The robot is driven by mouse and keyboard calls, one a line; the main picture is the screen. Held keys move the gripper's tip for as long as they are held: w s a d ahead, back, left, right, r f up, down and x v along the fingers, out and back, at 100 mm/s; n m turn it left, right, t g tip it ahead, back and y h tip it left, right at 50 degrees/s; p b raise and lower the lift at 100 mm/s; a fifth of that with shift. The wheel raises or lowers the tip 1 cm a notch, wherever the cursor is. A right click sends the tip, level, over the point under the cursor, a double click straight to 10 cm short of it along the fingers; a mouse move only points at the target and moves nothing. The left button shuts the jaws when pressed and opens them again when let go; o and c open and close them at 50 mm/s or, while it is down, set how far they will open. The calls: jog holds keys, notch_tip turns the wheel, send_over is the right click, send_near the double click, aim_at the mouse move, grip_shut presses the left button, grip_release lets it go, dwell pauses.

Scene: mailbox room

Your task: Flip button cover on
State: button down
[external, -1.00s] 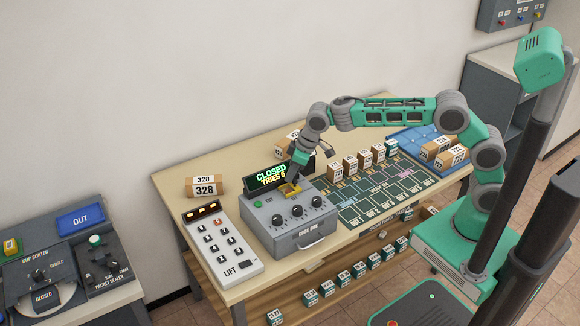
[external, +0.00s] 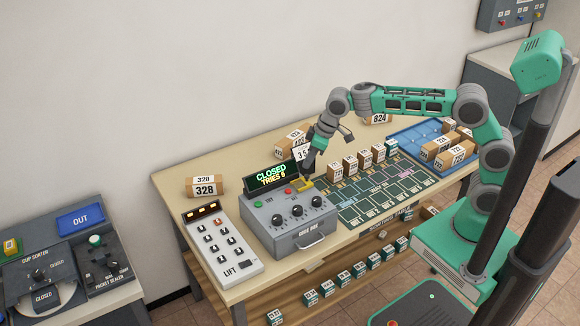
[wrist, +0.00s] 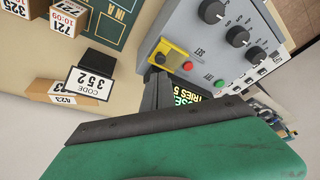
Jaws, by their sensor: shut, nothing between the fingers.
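The grey box (external: 290,235) on the table carries a yellow button cover (external: 305,184) at its back right corner. The cover is swung aside, and a red button (external: 287,191) shows uncovered beside it.
A green button (external: 258,204) and several black knobs sit on the grey box. The display (external: 271,175) behind reads CLOSED, TRIES 5. The lift panel (external: 221,243) stands left, small cartons (external: 364,161) right. A black holder with a 352 card (wrist: 90,82) is near my gripper.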

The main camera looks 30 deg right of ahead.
jog(key=p+v, duration=0.2)
jog(key=v, duration=0.4)
jog(key=shift+r, duration=0.15)
jog(key=s+d+f+m+g+h, duration=0.2)
jog(key=s+d+f, duration=0.8)
jog(key=d+f, duration=0.15)
jog(key=s+d+m, duration=0.1)
jog(key=s+d, duration=0.2)
jog(key=d, duration=0.4)
jog(key=s+d+m, duration=0.2)
jog(key=s+d, duration=0.1)
jog(key=d, duration=0.4)
jog(key=w+d+r+m+t, duration=0.1)
jog(key=d+r+m+t, duration=0.2)
jog(key=d+r, duration=0.3)
jog(key=d, duration=0.4)
jog(key=shift+w+r+m+h, duration=0.2)
jog(key=shift+w+m+h, duration=0.05)
jog(key=shift+m+h, duration=0.15)
